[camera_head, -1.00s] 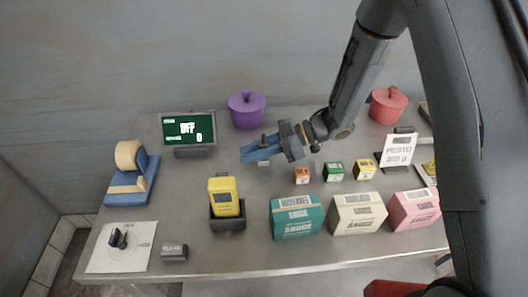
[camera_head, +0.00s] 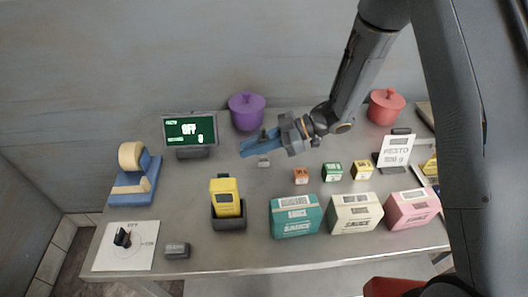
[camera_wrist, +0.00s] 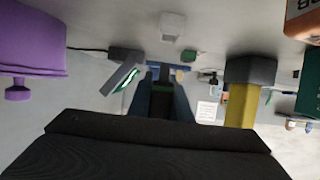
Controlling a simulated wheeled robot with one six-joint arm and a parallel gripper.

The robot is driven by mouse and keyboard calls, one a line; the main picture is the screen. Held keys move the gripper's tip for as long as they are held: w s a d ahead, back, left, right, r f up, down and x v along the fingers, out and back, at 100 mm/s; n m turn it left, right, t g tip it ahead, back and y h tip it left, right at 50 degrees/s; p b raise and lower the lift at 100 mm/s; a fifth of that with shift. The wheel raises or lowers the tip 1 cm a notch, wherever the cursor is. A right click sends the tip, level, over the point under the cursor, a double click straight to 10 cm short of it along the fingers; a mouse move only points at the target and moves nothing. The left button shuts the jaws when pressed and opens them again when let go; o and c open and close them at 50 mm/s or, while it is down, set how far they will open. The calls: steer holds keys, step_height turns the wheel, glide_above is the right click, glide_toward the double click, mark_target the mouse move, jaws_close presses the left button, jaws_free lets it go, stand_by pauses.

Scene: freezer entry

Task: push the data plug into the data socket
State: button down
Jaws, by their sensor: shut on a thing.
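My gripper (camera_head: 246,147) is over the back middle of the table, fingers pointing left. A small green block (camera_wrist: 188,56) shows just beyond the fingertips there. I cannot tell which is the data socket.
A display reading OFF (camera_head: 190,130) stands left of the gripper, a purple pot (camera_head: 246,111) behind it. A yellow handheld device (camera_head: 225,192) sits in a dark holder in front. Small boxes and larger sauce cartons (camera_head: 296,216) fill the right. A blue-and-beige machine (camera_head: 135,175) stands left.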

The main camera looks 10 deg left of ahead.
steer(key=shift+r+p, duration=0.95)
steer(key=shift+r, duration=0.6)
